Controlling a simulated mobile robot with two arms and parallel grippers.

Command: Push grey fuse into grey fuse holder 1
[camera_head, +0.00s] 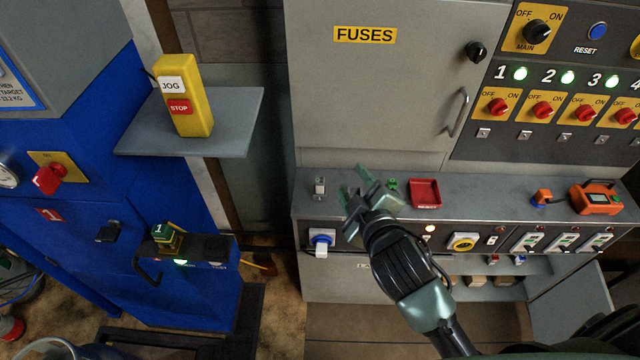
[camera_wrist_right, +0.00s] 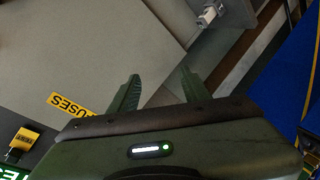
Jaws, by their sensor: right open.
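A small grey block that looks like the grey fuse (camera_head: 320,187) stands at the left end of the grey ledge. A similar pale block (camera_wrist_right: 210,14) shows at the top of the right wrist view, beyond my fingers. My right gripper (camera_head: 357,185) is over the ledge, to the right of the grey block and apart from it. Its two green fingers (camera_wrist_right: 158,78) are spread with nothing between them. The cabinet door marked FUSES (camera_head: 375,85) is shut. No fuse holder can be made out. My left gripper is not in view.
A small green piece (camera_head: 392,184) and a red tray (camera_head: 425,193) are on the ledge just right of my gripper. An orange device (camera_head: 596,197) sits at its right end. A grey shelf (camera_head: 232,120) with a yellow JOG/STOP box (camera_head: 184,97) juts out at left.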

